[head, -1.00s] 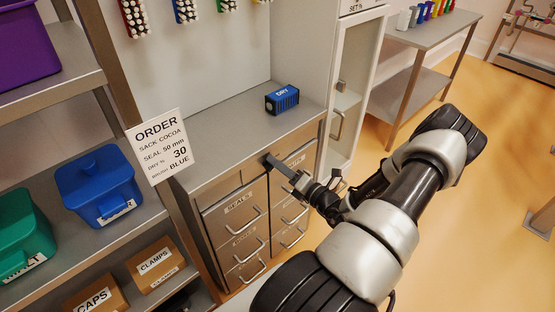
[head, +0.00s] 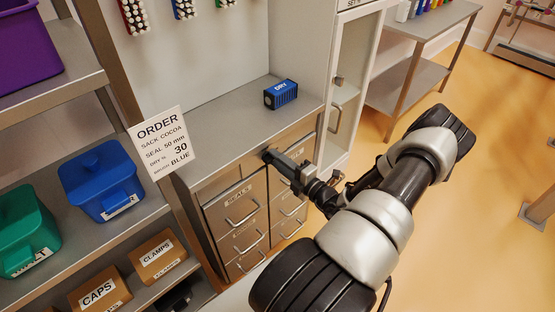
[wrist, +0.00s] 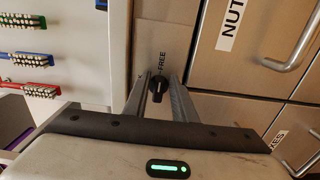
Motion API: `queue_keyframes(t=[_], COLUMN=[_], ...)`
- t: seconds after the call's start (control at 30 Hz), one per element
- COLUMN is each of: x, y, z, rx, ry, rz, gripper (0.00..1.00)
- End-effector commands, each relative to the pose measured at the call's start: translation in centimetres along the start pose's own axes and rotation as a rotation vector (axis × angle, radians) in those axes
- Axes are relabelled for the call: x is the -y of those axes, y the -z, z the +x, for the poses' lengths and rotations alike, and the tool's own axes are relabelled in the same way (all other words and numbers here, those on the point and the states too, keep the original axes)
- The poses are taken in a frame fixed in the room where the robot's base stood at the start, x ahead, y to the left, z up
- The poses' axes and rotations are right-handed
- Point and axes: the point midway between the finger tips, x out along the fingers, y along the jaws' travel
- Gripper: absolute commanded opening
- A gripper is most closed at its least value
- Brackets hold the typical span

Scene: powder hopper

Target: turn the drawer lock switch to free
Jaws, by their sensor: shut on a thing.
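The drawer lock switch (wrist: 158,90) is a small black knob on the cabinet front, under a label reading FREE (wrist: 163,60) in the wrist view. My gripper (wrist: 161,81) has one finger on each side of the knob and is shut on it. In the head view my gripper (head: 277,161) reaches the upper front of the drawer cabinet (head: 225,135) and hides the switch. Part of the label is cut off from sight, and the knob's exact pointing direction is hard to tell.
Drawers with bar handles, one labelled SEALS (head: 238,193), lie below my gripper. A blue DRY box (head: 281,95) stands on the cabinet top. A shelf with a blue bin (head: 101,184) is at left. Open floor lies to the right.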

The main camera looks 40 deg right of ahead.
Motion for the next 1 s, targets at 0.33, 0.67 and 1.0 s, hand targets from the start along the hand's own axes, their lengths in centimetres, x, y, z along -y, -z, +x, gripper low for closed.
queue_keyframes(t=[0.33,0.67,1.0], x=[0.1,0.0,0.0], y=[0.1,0.1,-0.1], z=[0.0,0.0,-2.1], rx=[-0.001,-0.001,0.002], ry=[0.002,0.0,0.001], rz=[0.006,0.005,0.004], gripper=[0.0,0.31,0.31])
